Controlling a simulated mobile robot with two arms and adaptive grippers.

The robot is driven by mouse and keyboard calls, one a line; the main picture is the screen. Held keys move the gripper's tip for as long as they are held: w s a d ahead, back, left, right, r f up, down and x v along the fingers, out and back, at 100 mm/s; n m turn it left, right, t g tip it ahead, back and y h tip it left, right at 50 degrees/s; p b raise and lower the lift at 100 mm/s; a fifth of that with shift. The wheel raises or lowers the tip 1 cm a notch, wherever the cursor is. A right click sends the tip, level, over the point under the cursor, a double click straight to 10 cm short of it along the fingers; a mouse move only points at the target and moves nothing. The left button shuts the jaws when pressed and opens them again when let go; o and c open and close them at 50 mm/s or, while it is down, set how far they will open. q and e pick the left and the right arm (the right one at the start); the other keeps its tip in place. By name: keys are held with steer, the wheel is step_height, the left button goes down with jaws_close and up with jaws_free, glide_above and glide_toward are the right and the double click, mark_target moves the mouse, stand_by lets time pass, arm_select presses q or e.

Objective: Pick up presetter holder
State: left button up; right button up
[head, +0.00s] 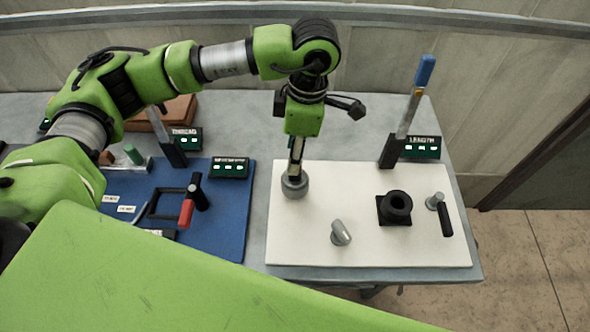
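My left arm comes in from the left, and its gripper (318,103) hangs over the back left of the white board (370,254). Dark linkage parts spread to its right. Under the wrist are a green block (303,120), a metal shaft (296,155) and a grey round piece (295,186) at the board. The fingertips are not clear, so I cannot tell whether they grip these. A black ring on a square base (396,208) stands at the board's right. I cannot tell which piece is the presetter holder. My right gripper is not in view.
A black-handled tool (445,218) and a grey knob-like part (340,234) lie on the white board. A blue-tipped upright lever (412,105) stands behind, beside a LENGTH display (420,147). A blue mat (228,225) with a red-handled tool (186,212) lies left.

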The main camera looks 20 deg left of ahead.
arm_select(q)
step_height(320, 180, down, 4)
steer(key=shift+s+d+r+p, duration=0.1)
steer(key=shift+d+r+p, duration=0.1)
steer(key=shift+p, duration=0.85)
steer(key=shift+a+f, duration=0.1)
steer(key=shift+f, duration=0.5)
jaws_close()
steer(key=shift+r, duration=0.1)
